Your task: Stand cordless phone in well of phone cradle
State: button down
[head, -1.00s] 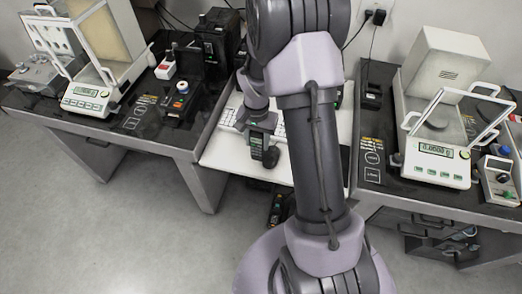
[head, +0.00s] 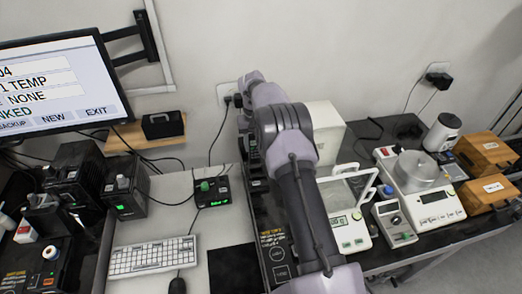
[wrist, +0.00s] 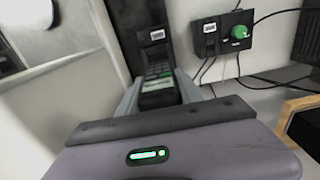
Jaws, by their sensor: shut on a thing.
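The cordless phone (wrist: 158,82), dark with a keypad and a lit greenish screen, is between the two grey fingers of my gripper (wrist: 157,98) in the wrist view. My gripper is shut on it. A dark labelled block (wrist: 155,38), which looks like the phone cradle, lies just beyond the phone's far end. In the head view the likely cradle (head: 258,186) is at the left edge of the dark table, partly behind my arm. My arm hides most of the gripper there. I cannot tell whether phone and cradle touch, and the well is not clearly seen.
A white balance (head: 350,228) is close on the right. A keyboard (head: 152,256) lies on the white desk, and a monitor (head: 55,90) hangs at upper left. A wooden shelf (head: 122,140) juts from the wall.

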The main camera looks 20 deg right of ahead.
aim_at(256, 158)
jog(key=shift+w+d+f+b, duration=0.1)
jog(key=shift+d+f+b, duration=0.1)
jog(key=shift+f+b, duration=1.75)
jog(key=shift+f, duration=0.65)
jog(key=shift+f+b, duration=0.85)
jog(key=shift+f, duration=0.6)
jog(key=shift+c, duration=0.8)
grip_release()
jog(key=shift+r+p, duration=2.5)
jog(key=shift+r, duration=1.3)
